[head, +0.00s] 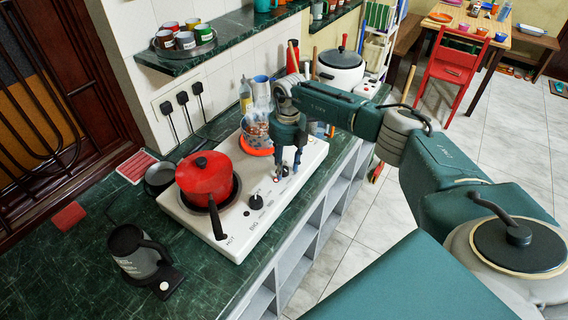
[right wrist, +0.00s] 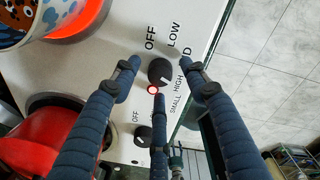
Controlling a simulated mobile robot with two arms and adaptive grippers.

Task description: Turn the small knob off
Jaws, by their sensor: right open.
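The small knob (right wrist: 160,70) is black and round, on the white stove panel between printed OFF, LOW and HIGH marks. Its pale pointer mark appears to face the HIGH side. A red indicator light (right wrist: 153,89) beside it is lit. The small burner (head: 257,151) glows orange-red under a patterned pot (head: 256,130). My right gripper (head: 287,172) points down over the stove's front right part. In the right wrist view its fingers (right wrist: 157,74) are spread around the small knob, with nothing clearly gripped; contact cannot be told. My left gripper is not in view.
The white stove (head: 232,237) stands on a dark green counter (head: 95,255). A red pot (head: 205,180) sits on the big burner, its handle toward the front. The big knob (head: 256,202) is left of my right gripper.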

